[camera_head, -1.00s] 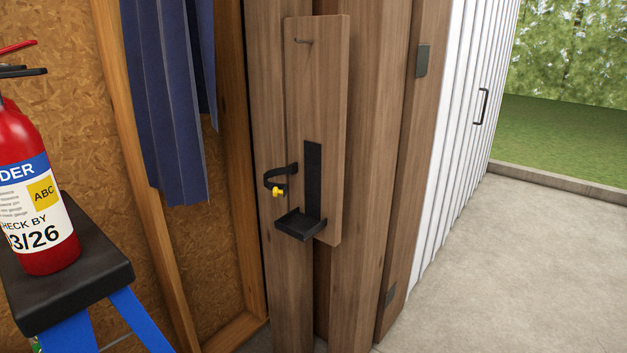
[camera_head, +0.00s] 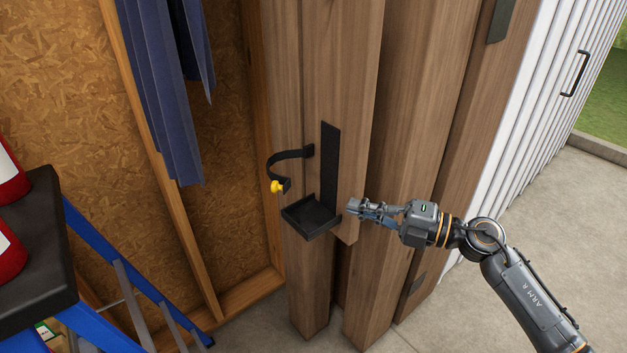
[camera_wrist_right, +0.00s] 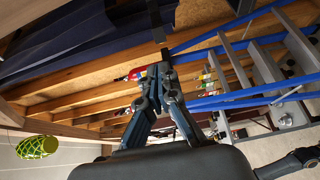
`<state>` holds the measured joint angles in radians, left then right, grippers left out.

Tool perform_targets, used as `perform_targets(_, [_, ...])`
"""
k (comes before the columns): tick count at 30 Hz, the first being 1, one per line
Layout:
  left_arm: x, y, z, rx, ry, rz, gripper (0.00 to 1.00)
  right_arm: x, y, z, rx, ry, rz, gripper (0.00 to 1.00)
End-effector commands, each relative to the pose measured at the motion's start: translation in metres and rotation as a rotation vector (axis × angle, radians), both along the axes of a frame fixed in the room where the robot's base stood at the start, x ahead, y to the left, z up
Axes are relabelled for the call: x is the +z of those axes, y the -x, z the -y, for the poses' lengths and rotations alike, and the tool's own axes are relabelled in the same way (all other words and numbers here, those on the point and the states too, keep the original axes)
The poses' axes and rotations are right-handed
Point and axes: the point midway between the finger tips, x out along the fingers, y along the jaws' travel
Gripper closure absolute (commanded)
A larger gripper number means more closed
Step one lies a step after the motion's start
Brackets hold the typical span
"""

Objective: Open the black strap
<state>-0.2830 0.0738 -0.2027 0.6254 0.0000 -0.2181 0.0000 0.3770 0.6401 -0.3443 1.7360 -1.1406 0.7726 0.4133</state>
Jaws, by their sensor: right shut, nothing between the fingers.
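The black strap (camera_head: 289,155) is a curved band on the left of a black wall bracket (camera_head: 330,160). It bows out to the left, with a yellow clip (camera_head: 277,187) at its free end. The bracket's tray (camera_head: 310,216) is empty. My right gripper (camera_head: 352,207) is shut and empty, just right of the tray and apart from the strap. Its closed fingers also show in the right wrist view (camera_wrist_right: 160,72). I cannot make out the strap for certain in the right wrist view. My left gripper is out of view.
The bracket is on a wooden board (camera_head: 347,200) against wooden posts. A blue curtain (camera_head: 165,100) hangs to the left. A blue stepladder with a black top (camera_head: 40,265) carries red fire extinguishers (camera_head: 8,250) at the lower left. Concrete floor (camera_head: 535,225) is open on the right.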

Motion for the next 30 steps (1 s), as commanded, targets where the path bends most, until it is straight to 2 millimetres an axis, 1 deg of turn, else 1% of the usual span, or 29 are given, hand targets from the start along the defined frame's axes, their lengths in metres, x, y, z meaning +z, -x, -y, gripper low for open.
perform_targets(1, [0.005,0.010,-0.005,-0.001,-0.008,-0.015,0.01,0.004,-0.004,-0.007,0.001,-0.005,0.000,1.00])
perform_targets(3, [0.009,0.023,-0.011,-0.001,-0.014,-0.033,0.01,0.005,-0.009,-0.019,0.001,-0.006,-0.001,1.00])
perform_targets(7, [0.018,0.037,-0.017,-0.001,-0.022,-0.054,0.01,0.006,-0.022,-0.044,-0.001,-0.008,-0.001,1.00])
perform_targets(11, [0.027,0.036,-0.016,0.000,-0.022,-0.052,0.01,0.005,-0.035,-0.070,-0.001,-0.008,-0.001,1.00])
perform_targets(16, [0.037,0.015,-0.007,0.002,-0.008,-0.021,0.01,0.004,-0.048,-0.096,-0.002,-0.007,-0.002,1.00])
perform_targets(18, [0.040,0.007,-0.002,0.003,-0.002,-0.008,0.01,0.003,-0.052,-0.104,-0.002,-0.006,-0.001,1.00])
perform_targets(20, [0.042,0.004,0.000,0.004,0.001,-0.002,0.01,0.002,-0.054,-0.108,-0.003,-0.005,-0.002,1.00])
perform_targets(24, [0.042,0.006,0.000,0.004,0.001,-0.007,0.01,0.001,-0.057,-0.114,-0.003,-0.005,-0.002,1.00])
perform_targets(30, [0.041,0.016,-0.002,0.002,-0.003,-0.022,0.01,0.000,-0.058,-0.115,-0.004,-0.004,-0.001,1.00])
